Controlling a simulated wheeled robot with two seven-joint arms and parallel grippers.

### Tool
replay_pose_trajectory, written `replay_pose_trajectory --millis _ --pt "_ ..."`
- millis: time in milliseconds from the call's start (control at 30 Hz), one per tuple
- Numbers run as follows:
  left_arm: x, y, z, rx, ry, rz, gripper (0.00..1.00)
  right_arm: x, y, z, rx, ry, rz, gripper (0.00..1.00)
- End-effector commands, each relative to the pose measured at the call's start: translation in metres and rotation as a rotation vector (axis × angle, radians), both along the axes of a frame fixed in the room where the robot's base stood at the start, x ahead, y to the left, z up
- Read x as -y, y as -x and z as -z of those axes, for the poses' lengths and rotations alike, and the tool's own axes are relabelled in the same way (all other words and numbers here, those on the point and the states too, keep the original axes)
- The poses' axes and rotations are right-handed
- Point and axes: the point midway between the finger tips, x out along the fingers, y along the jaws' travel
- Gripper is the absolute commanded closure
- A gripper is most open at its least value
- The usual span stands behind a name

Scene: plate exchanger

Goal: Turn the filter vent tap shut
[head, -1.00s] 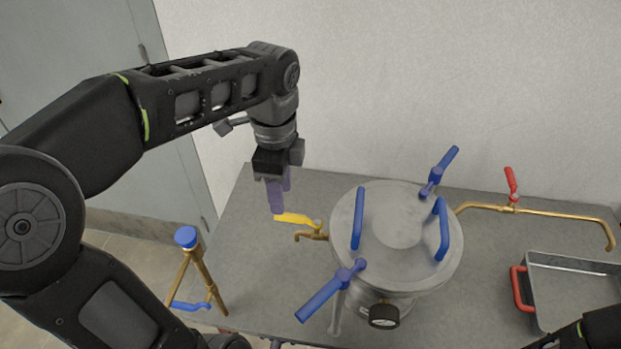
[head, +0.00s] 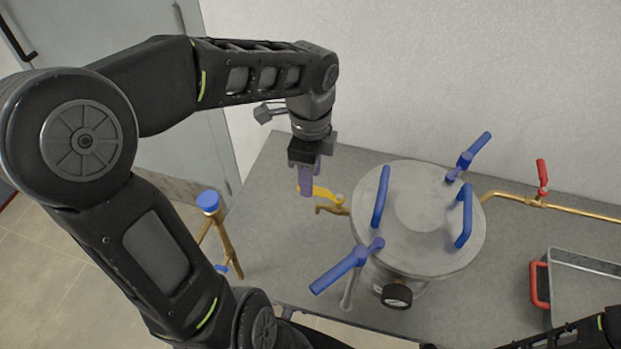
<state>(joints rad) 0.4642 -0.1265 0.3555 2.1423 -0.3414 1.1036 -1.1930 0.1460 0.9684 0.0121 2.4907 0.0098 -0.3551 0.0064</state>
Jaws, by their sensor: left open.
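The vent tap is a small brass tap with a yellow lever (head: 325,193) on the left side of the round grey filter housing (head: 418,215). Its lever points left, away from the housing, and its brass spout (head: 330,210) shows below it. My left gripper (head: 306,190) points down at the outer end of the yellow lever. Its purple-grey fingers cover part of the lever's tip. The gripper is open; whether a finger touches the lever I cannot tell. My right gripper does not show; only a bit of my right arm is at the lower right.
Blue clamp handles (head: 337,270) stick out around the housing lid, with a gauge (head: 396,296) in front. A brass pipe with a red lever (head: 542,178) runs right. A tray (head: 590,300) stands at right. A blue-capped brass pipe (head: 208,201) stands left.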

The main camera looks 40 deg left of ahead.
Motion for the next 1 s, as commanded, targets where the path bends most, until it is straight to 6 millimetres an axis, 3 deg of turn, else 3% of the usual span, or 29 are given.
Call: replay_pose_trajectory --millis 200,467,1000 --pt "0.0 0.0 0.021 0.0 0.001 0.0 0.59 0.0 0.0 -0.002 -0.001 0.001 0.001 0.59" --pt "0.0 0.0 0.022 0.001 0.001 0.0 0.59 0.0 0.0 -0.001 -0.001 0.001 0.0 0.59" --pt "0.0 0.0 0.022 0.001 0.001 0.0 1.0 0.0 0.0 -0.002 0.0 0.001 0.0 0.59"
